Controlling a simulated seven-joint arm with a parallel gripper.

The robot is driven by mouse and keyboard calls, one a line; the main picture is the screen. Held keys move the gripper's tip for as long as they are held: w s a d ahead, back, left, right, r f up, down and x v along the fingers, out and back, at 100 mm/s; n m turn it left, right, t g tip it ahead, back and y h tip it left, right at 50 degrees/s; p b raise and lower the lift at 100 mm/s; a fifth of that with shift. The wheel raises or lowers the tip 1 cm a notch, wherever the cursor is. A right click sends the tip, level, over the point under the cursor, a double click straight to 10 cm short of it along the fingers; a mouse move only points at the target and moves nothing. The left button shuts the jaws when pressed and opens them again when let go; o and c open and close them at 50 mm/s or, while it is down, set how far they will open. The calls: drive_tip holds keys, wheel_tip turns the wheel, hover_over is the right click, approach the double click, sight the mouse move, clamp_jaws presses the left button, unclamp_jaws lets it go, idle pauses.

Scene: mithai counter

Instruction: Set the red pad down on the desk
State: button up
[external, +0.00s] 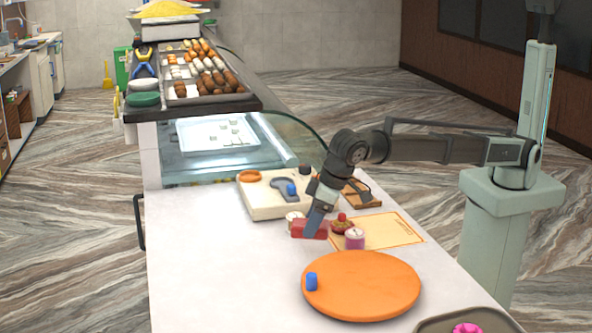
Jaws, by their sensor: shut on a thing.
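My gripper (314,224) points down over the white desk (215,265). It is shut on the red pad (302,229), a small red block. The pad is low over the desk, left of the pink-and-white cup-like item. I cannot tell whether its underside touches the surface. The gripper's fingers hide part of the pad.
A round orange board (365,290) with a blue piece (311,282) lies in front. A pink cup-like item (355,240) and a red-topped bowl (342,225) stand close right, by a tan sheet (395,228). A cream tray (265,207) is behind. The desk's left front is clear.

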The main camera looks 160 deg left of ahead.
drive_tip(key=shift+f, duration=2.2)
drive_tip(key=shift+f, duration=0.15)
drive_tip(key=o, duration=1)
drive_tip(key=v, duration=1.2)
drive_tip(key=shift+a, duration=0.1)
drive_tip(key=shift+w, duration=0.1)
